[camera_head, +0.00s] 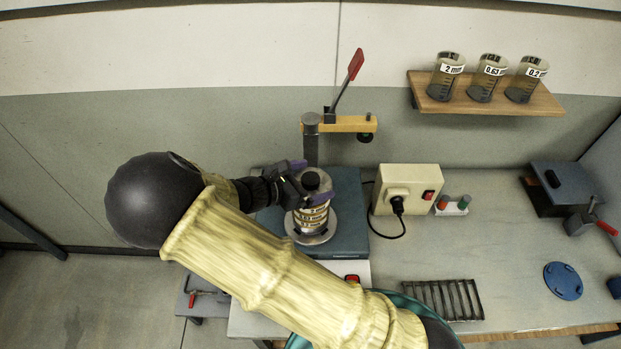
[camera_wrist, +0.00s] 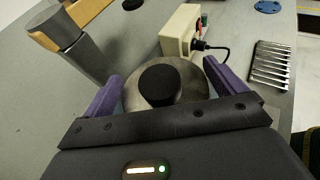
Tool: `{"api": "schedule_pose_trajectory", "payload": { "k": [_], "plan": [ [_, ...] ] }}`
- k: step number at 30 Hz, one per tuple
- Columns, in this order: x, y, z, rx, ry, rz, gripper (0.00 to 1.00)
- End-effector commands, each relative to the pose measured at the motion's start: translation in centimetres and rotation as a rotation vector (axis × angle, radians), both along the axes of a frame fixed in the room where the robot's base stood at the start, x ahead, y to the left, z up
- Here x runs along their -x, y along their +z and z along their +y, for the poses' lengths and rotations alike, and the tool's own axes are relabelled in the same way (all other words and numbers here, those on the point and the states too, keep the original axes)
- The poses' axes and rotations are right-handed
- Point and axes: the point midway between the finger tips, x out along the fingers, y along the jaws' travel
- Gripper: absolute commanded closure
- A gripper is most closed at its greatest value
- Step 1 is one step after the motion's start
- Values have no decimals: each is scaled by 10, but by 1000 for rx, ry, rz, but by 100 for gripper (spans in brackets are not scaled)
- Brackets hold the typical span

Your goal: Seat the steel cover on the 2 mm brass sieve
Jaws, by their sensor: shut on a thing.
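The steel cover (camera_head: 316,187), a round grey lid with a black knob (camera_head: 310,180), is at the top of the sieve stack. My gripper (camera_head: 309,183) is shut on it, purple fingers on opposite sides of its rim. The wrist view shows the cover (camera_wrist: 132,97) between both fingers, with the knob in the middle. Below it is the brass 2 mm sieve (camera_head: 318,211), top of an upright stack with 0.63 mm and 0.2 mm labels below. I cannot tell whether cover and sieve touch all round. The cover hides the sieve's top in the wrist view.
The stack stands on a round plate on a blue shaker (camera_head: 350,215). A post with a yellow clamp arm (camera_head: 345,123) and raised red-handled lever stands behind. A beige socket box (camera_head: 408,180) is to the right. Labelled jars stand on a wall shelf (camera_head: 440,105).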

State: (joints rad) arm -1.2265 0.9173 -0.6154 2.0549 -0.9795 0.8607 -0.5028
Motion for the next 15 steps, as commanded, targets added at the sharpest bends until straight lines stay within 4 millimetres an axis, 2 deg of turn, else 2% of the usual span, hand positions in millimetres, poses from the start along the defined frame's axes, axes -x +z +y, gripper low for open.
{"api": "schedule_pose_trajectory", "payload": {
  "k": [15],
  "plan": [
    [0,-11,0,0,0,0,32]
  ]
}}
